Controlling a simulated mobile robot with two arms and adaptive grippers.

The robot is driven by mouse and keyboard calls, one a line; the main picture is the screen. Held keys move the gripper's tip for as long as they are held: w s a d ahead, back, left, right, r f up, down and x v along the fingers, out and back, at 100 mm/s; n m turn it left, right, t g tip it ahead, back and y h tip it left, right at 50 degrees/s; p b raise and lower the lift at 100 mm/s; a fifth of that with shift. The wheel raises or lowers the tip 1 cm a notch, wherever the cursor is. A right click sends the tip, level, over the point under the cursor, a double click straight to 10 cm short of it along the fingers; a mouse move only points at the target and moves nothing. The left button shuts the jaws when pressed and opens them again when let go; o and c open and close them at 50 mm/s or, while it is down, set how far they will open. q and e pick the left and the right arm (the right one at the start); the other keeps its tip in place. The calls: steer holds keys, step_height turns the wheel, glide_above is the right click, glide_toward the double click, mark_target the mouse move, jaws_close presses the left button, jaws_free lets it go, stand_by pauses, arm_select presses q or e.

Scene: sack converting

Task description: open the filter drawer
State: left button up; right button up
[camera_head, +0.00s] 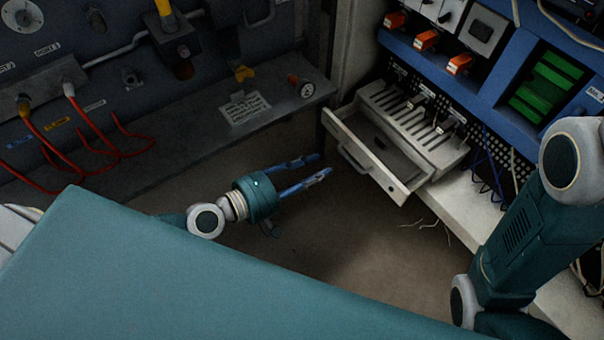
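The filter drawer (368,167) is a pale grey box drawer under a slotted white unit (440,152). It stands pulled out, with its hollow inside showing. A bar handle (349,160) sits on its front. My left gripper (321,165) is to the left of the handle in the picture, its blue fingers pointing towards the drawer front. The fingers are spread with nothing between them, and they look apart from the handle. My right arm comes in at the right edge, but its gripper is out of view.
A blue panel (403,50) with orange-tipped parts and a green display (546,84) stands above the drawer. Red hoses (90,130) hang from a dark machine at left. A white ledge (462,205) runs below the unit. Loose wires hang near it. Floor (345,235) before the drawer is clear.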

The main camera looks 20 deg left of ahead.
arm_select(q)
steer(key=v, duration=0.3)
stand_by(0.5)
